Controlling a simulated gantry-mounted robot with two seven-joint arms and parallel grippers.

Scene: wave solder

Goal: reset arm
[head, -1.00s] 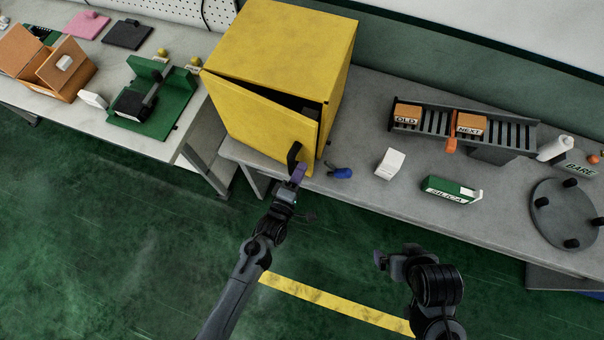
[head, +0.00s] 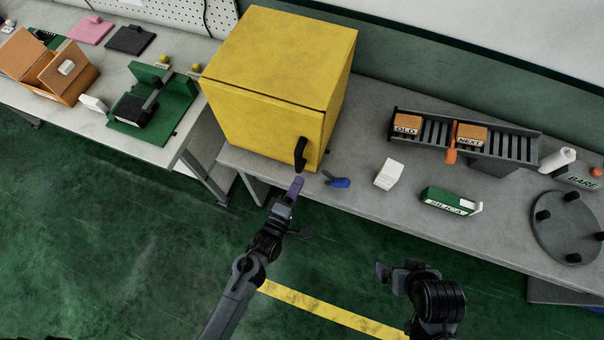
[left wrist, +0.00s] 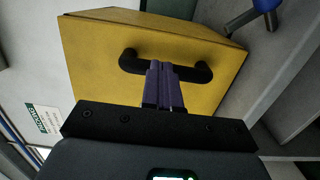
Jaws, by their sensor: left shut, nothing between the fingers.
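My left gripper (head: 297,187) is shut and empty, just in front of the yellow cabinet (head: 262,110) on the bench. The cabinet door is shut, with its black handle (head: 300,155) a little beyond my fingertips. In the left wrist view, my purple fingers (left wrist: 161,86) are together and overlap the middle of the handle (left wrist: 132,62); whether they touch it I cannot tell. My right gripper (head: 384,272) is over the floor in front of the bench, away from everything. Its fingers are too small and turned to show whether they are open.
A blue-handled tool (head: 338,182), a white box (head: 389,174) and a green SILICA box (head: 450,201) lie right of the cabinet. A rack (head: 515,147) holds OLD and NEXT boxes. A round plate with black posts (head: 566,228) is at far right. The floor before the bench is clear.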

